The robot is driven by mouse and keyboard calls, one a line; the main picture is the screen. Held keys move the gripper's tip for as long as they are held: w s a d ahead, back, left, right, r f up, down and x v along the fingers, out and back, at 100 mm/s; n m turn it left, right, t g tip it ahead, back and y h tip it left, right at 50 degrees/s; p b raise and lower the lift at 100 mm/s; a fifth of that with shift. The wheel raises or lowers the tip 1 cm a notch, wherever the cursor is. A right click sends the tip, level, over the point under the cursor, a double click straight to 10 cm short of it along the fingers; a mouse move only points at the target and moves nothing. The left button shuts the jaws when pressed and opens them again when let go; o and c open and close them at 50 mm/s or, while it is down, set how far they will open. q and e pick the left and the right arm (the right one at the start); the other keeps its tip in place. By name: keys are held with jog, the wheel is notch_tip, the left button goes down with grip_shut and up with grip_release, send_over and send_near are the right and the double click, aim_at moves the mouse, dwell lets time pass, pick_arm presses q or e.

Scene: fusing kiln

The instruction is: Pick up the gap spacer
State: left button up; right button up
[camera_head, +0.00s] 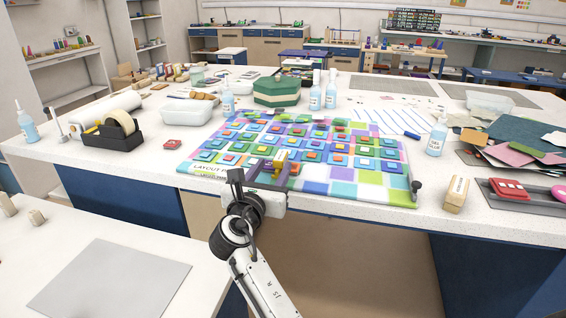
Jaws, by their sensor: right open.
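A patchwork layout board (342,189) of coloured squares lies on the white worktable, with rows of small stacked tiles on it. My right gripper (263,178) is open at the board's front edge, left of its middle. Small yellow (281,157) and purple pieces show just beyond the gripper's fingers. I cannot tell which piece is the gap spacer, or whether the fingers touch any of them. My left gripper is not in view.
A black tape dispenser (113,134), white tray (188,116) and green box (277,91) stand left of and behind the board. A bottle (437,138), wooden block (456,194) and grey tray (520,204) are at right. A dark knob (416,186) sits at the board's right corner.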

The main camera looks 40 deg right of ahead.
aim_at(277, 165)
jog(key=x, duration=0.6)
jog(key=shift+w+d+f, duration=0.2)
jog(key=shift+d+f, duration=0.1)
jog(key=shift+d, duration=0.05)
grip_shut()
